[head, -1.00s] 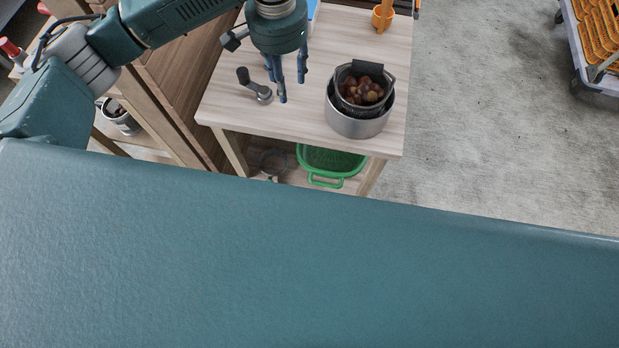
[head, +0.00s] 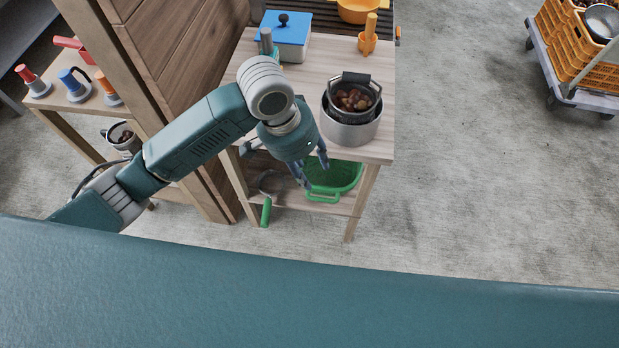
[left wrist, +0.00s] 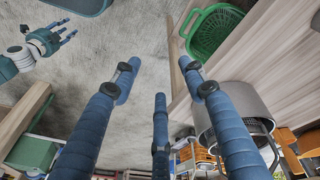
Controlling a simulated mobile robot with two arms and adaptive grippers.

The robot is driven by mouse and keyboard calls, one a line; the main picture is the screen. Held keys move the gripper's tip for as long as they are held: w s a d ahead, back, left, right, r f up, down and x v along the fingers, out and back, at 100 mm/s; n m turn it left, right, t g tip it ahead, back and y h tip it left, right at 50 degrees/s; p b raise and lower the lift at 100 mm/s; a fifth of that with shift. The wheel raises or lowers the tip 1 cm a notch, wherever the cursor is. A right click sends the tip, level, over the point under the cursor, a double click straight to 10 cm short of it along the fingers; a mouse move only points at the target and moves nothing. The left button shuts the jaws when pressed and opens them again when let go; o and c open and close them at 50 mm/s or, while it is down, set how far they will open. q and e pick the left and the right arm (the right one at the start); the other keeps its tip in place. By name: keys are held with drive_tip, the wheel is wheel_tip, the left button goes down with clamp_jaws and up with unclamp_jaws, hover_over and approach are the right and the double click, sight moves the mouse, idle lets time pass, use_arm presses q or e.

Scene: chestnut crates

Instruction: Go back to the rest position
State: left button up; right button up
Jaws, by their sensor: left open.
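My left gripper (head: 311,168) is open and empty in the head view, with its fingers pointing down in front of the wooden table's near edge. In the left wrist view its blue fingers (left wrist: 160,85) are spread with nothing between them. My right gripper (left wrist: 66,33) shows small at the upper left of the left wrist view, its fingers apart and empty. It is out of the head view.
A steel pot (head: 350,132) holding a dark basket of chestnuts (head: 353,99) stands on the table (head: 312,62). A green basket (head: 333,178) sits on the shelf below. A blue-lidded box (head: 285,38) is at the back.

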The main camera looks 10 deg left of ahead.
use_arm(q)
drive_tip(key=shift+s+d+f, duration=0.2)
drive_tip(key=shift+s+d, duration=0.1)
drive_tip(key=shift+s, duration=0.15)
drive_tip(key=w+a+f+n+t+h, duration=0.1)
drive_tip(key=w+f+n, duration=0.15)
drive_tip(key=f, duration=0.35)
drive_tip(key=w+a+f+n, duration=0.1)
drive_tip(key=w+f, duration=0.2)
drive_tip(key=f, duration=0.4)
drive_tip(key=s+a+f+n+t+y, duration=0.15)
drive_tip(key=a+f, duration=0.25)
drive_tip(key=f, duration=0.4)
drive_tip(key=s+a+f+g, duration=0.1)
drive_tip(key=s+a+f, duration=0.2)
drive_tip(key=f, duration=0.6)
drive_tip(key=s+a+f+y, duration=0.1)
drive_tip(key=s+a+f, duration=0.2)
drive_tip(key=s+f, duration=0.3)
drive_tip(key=s+a+f, duration=0.4)
drive_tip(key=s+f, duration=0.2)
drive_tip(key=s, duration=0.1)
drive_tip(key=s+a+f, duration=0.1)
drive_tip(key=s+f, duration=0.3)
drive_tip(key=s, duration=0.7)
drive_tip(key=s+a+f+g+y, duration=0.1)
drive_tip(key=s+a+f, duration=0.1)
drive_tip(key=s, duration=1)
drive_tip(key=shift+s+f, duration=0.25)
drive_tip(key=shift+f, duration=0.6)
